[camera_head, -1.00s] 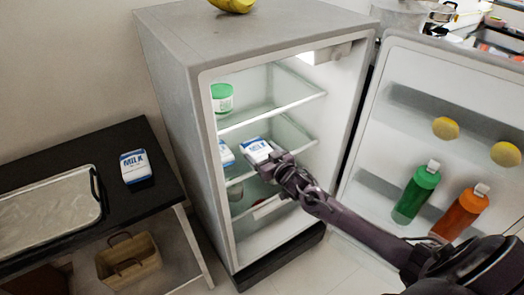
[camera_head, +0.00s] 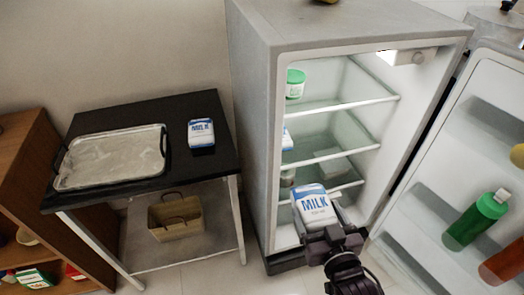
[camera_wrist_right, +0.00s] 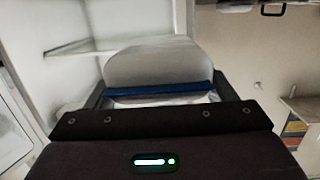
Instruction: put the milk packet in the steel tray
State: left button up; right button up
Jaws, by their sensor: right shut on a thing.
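My right gripper (camera_head: 330,222) is shut on a white and blue milk packet (camera_head: 314,206) and holds it in front of the open fridge, near its lower shelves. The held packet (camera_wrist_right: 160,70) also fills the space between the fingers in the right wrist view. A second milk packet (camera_head: 201,133) stands on the black table, right of the steel tray. The steel tray (camera_head: 70,184) lies on the left of that table, with dark handles, and looks empty. A third milk packet (camera_head: 287,140) is partly hidden on a fridge shelf. My left gripper is out of view.
The fridge (camera_head: 258,150) stands right of the black table (camera_head: 215,170), its door (camera_head: 440,160) open to the right with bottles in it. A basket (camera_head: 176,218) sits on the table's lower shelf. A wooden shelf (camera_head: 40,165) stands at the left.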

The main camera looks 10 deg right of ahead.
aim_at(114, 163)
jog(key=i+j+z, duration=0.15)
jog(key=j, duration=1)
jog(key=j+z, duration=0.2)
jog(key=j, duration=0.95)
jog(key=i+j, duration=0.05)
